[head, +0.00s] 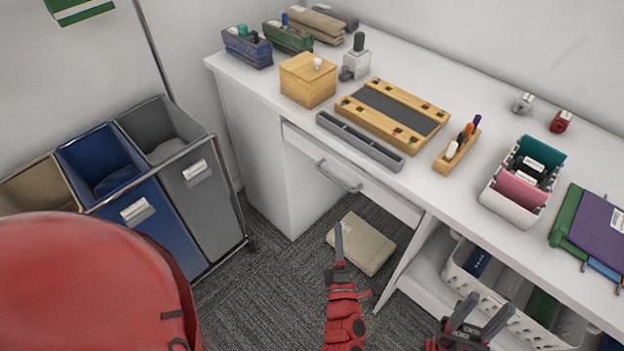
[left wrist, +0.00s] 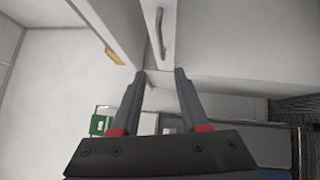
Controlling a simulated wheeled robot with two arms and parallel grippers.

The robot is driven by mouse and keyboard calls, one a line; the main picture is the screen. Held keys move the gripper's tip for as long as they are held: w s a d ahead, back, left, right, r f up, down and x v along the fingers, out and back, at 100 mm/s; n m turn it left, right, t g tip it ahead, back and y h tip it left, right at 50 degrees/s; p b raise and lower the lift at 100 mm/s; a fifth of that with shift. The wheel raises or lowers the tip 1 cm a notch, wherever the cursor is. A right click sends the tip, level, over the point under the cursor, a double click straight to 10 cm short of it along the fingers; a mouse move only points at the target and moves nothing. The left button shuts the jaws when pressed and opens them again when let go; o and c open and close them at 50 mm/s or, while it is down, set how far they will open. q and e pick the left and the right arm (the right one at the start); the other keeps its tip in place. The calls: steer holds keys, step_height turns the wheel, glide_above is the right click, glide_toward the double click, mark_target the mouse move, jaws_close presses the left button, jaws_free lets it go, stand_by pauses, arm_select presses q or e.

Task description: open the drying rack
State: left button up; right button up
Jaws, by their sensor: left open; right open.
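I cannot make out a drying rack in either view. My left gripper (head: 339,240) is seen edge-on in the head view, in front of the desk and below its drawer (head: 350,170). In the left wrist view its two fingers (left wrist: 158,75) are apart with nothing between them. A curved metal handle (left wrist: 160,35) on a pale front shows beyond the fingertips, apart from them. The drawer's metal handle (head: 339,177) also shows in the head view. My right gripper (head: 481,312) is open and empty at the lower right, in front of a white basket (head: 515,318).
The white desk (head: 455,95) holds a wooden box (head: 308,79), a wooden frame with a dark panel (head: 392,112) and a white bin (head: 513,208). A beige package (head: 361,243) lies on the carpet. Laundry bins (head: 130,210) and a red rounded object (head: 85,280) are left.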

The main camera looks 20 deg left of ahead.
mark_target(334, 178)
arm_select(q)
steer(key=shift+p+x, duration=1.4)
steer(key=shift+x, duration=7.25)
steer(key=shift+f, duration=0.15)
steer(key=shift+c, duration=0.2)
jaws_close()
